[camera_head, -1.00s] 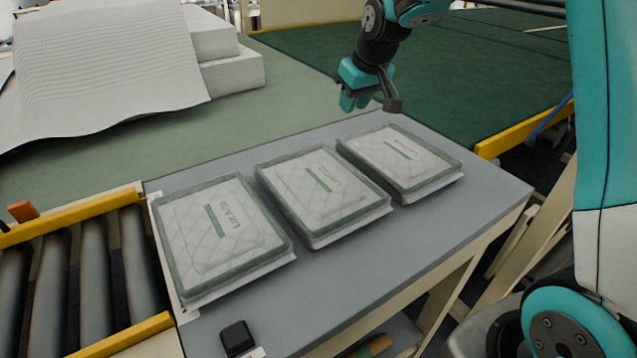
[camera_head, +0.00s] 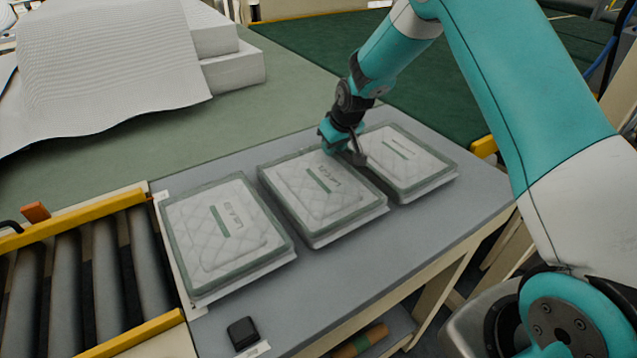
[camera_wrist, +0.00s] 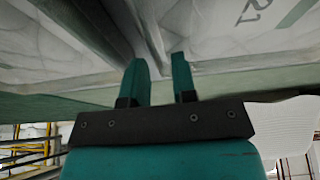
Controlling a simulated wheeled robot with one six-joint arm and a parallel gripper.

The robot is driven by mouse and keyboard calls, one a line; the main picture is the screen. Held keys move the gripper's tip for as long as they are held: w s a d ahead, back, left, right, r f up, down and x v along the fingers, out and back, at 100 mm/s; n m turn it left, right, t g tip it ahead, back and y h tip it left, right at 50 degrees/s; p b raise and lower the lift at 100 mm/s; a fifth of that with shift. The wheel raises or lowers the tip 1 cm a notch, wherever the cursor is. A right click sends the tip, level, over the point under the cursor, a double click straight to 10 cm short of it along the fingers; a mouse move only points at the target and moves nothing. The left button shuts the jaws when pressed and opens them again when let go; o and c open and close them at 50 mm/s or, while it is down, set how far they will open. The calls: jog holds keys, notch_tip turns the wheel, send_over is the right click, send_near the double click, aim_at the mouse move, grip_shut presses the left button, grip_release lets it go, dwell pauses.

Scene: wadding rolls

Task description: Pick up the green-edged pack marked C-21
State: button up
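Three flat quilted white packs with green edges lie in a row on a grey table. The middle pack (camera_head: 322,203) and right pack (camera_head: 408,166) have labels too small to read surely in the head view. My gripper (camera_head: 343,150) is at the far edge of the middle pack, close to the gap beside the right pack. In the wrist view, my gripper's fingers (camera_wrist: 160,75) stand apart, with nothing clearly held between them. There, a pack (camera_wrist: 245,40) bears the digits "21"; it seems to be the middle one. I cannot tell whether the fingers touch a pack.
The left pack (camera_head: 225,235) lies near a roller conveyor (camera_head: 95,270) with yellow rails. A small black object (camera_head: 242,333) sits at the grey table's (camera_head: 310,290) near corner. The table's front strip is mostly clear.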

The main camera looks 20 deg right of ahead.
jog(key=shift+w+f, duration=0.1)
jog(key=shift+f, duration=0.15)
jog(key=shift+f, duration=0.15)
grip_shut()
dwell(0.4)
